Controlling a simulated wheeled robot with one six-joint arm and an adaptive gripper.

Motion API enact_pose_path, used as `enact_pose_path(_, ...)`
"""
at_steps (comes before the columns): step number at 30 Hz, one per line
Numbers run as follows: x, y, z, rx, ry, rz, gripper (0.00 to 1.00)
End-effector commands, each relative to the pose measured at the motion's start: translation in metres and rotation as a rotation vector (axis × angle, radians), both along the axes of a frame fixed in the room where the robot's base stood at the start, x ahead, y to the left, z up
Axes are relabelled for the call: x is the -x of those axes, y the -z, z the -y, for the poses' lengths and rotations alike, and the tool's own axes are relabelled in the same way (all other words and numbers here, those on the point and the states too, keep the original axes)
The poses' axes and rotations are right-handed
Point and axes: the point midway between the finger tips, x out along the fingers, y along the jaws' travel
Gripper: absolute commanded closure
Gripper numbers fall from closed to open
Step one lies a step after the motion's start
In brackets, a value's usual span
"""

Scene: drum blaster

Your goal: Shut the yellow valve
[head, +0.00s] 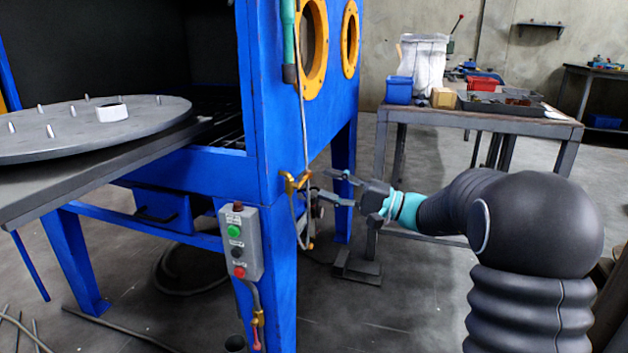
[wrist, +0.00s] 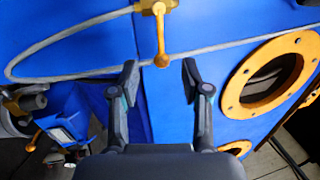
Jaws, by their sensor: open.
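The yellow valve (head: 293,184) sits on the front corner post of the blue blasting cabinet, with a grey hose hanging from it. In the wrist view its yellow handle (wrist: 161,38) points down the picture, its rounded end lying between the two fingertips in the picture. My gripper (head: 327,184) is open just to the right of the valve in the head view. In the wrist view the fingers of my gripper (wrist: 161,68) are spread on either side of the handle's end, with visible gaps and no clear contact.
The blue cabinet (head: 258,178) has yellow-rimmed round ports (head: 313,50). A grey control box (head: 240,243) with buttons hangs on its post. A round turntable (head: 80,135) is at left. A workbench (head: 475,117) with bins stands behind my arm. Hoses lie on the floor.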

Motion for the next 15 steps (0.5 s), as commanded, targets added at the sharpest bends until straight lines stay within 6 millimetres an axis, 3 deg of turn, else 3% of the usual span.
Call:
enact_pose_path(6,0.011,0.008,0.037,0.000,0.002,0.000,0.53)
enact_pose_path(15,0.018,0.012,0.056,0.000,-0.002,0.000,0.53)
